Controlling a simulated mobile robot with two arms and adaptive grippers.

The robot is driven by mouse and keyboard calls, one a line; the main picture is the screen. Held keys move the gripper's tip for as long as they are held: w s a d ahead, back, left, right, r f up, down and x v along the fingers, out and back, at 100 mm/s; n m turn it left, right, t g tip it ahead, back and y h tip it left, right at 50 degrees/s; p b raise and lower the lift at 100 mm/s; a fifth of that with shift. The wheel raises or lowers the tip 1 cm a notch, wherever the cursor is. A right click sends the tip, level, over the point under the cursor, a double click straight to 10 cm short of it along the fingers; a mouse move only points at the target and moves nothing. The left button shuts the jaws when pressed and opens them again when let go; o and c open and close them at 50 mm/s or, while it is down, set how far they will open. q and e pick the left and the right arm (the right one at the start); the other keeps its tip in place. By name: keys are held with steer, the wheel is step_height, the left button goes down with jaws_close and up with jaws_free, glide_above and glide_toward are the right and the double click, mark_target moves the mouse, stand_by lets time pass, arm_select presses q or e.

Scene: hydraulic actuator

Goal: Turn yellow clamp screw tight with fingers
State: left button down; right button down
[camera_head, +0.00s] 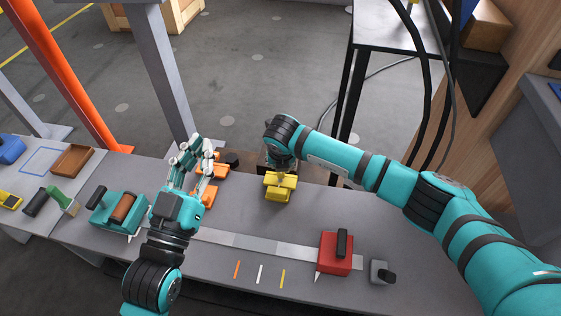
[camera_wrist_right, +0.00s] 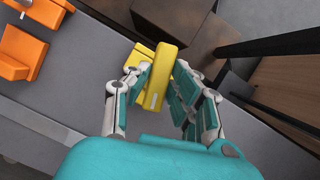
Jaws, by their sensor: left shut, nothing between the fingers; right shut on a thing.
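A yellow clamp (camera_head: 280,185) stands on the grey bench near its back edge, in the middle of the head view. In the right wrist view, the yellow clamp screw part (camera_wrist_right: 160,75) is between the fingers of my right gripper (camera_wrist_right: 160,90), which is shut on it. In the head view the right gripper is mostly hidden behind its own wrist. My left gripper (camera_head: 199,145) is shut and empty, raised above the bench left of the yellow clamp, in front of orange clamp parts (camera_head: 210,170).
A teal block (camera_head: 120,212) with a brown roll sits left on the bench. A red block (camera_head: 336,253) and a small grey block (camera_head: 380,272) sit at the right front. A metal strip (camera_head: 240,241) runs between. Orange blocks (camera_wrist_right: 22,52) lie beside the yellow clamp in the wrist view.

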steer(key=shift+m, duration=0.3)
steer(key=c, duration=1.2)
jaws_free()
steer(key=shift+o, duration=0.2)
steer(key=v, duration=1.2)
steer(key=shift+w+a, duration=0.1)
